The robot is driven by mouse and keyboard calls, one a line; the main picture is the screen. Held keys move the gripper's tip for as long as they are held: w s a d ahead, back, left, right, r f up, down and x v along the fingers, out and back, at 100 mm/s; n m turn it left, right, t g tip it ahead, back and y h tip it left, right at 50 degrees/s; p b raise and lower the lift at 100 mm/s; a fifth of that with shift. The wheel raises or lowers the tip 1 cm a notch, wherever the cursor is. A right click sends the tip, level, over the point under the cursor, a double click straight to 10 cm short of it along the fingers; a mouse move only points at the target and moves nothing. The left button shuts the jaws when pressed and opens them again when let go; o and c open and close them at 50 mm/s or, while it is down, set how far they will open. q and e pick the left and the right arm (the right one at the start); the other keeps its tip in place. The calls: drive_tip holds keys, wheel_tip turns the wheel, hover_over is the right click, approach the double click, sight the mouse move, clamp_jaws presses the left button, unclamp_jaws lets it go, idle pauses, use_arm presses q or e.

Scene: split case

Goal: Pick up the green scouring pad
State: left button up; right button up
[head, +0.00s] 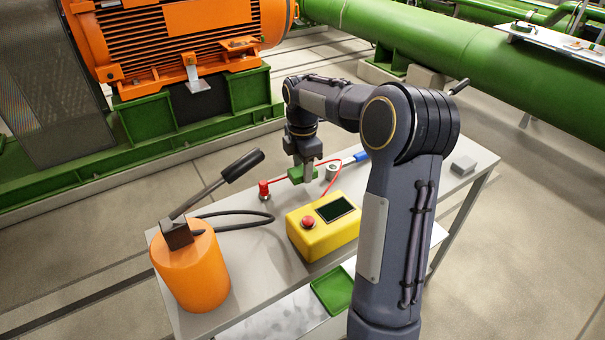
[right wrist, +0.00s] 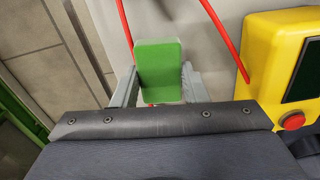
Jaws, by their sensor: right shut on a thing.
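The green scouring pad (head: 297,175) is a small green block at the far side of the grey table. My right gripper (head: 308,172) reaches down over it and is shut on it. In the right wrist view the pad (right wrist: 159,70) sits between the two grey fingers of the right gripper (right wrist: 160,88). I cannot tell whether the pad touches the tabletop. My left gripper is not in view.
A yellow box (head: 320,248) with a screen and red button stands close to the pad, with a red cable nearby. An orange cylinder (head: 192,270) with a lever stands at left. A green tray (head: 333,290) is on the lower shelf.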

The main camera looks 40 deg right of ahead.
drive_tip(key=s+a+r, duration=0.1)
drive_tip(key=s+r, duration=0.2)
drive_tip(key=s, duration=0.1)
drive_tip(key=s+a+r, duration=0.2)
drive_tip(key=s+r, duration=0.1)
drive_tip(key=s, duration=0.1)
drive_tip(key=s+a+r, duration=0.2)
drive_tip(key=s+r, duration=0.1)
drive_tip(key=s, duration=0.2)
drive_tip(key=shift+r, duration=0.2)
